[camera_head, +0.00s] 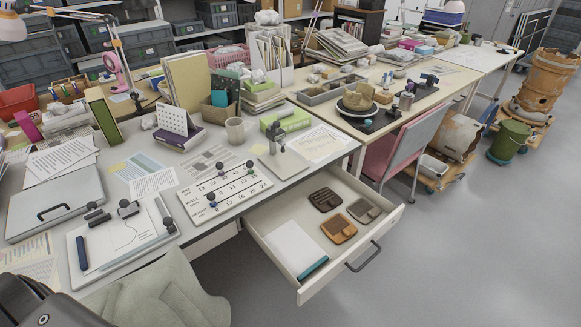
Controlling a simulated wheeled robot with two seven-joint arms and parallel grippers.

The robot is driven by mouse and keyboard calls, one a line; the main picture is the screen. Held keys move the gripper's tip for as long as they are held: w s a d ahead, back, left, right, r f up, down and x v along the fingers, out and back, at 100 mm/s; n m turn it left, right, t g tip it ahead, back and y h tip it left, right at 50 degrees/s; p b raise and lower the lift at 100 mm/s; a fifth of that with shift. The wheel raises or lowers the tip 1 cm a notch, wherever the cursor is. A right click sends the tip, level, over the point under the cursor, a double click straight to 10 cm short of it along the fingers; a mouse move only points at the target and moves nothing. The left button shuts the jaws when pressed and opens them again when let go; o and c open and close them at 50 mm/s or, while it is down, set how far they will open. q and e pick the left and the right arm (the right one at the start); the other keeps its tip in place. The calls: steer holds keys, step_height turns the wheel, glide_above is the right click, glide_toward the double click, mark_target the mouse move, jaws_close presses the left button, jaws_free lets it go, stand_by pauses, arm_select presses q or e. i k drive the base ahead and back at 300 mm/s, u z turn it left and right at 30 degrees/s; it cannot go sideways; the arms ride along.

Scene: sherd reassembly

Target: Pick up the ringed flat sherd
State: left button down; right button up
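I cannot pick out a ringed flat sherd for certain. Small brown pieces (329,73) that may be sherds lie on the far table, too small to show any ring. A brown, partly built vessel (357,99) sits on a dark round base there. Three flat items lie in the open drawer: a dark brown one (325,200), an orange-brown one (338,229) and a grey-brown one (364,210). They look like wallets or pouches; I cannot tell which. Neither gripper is in view.
The white drawer (375,241) juts out from the near desk (196,164). A pink-and-grey chair (406,140) stands beside the far table (420,98). A grey cushioned seat (160,293) is at the bottom left. The floor (480,240) at right is clear.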

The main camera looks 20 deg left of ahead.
mark_target(325, 199)
steer(key=z, duration=1.4)
steer(key=i, duration=2.6)
steer(key=u, duration=1.5)
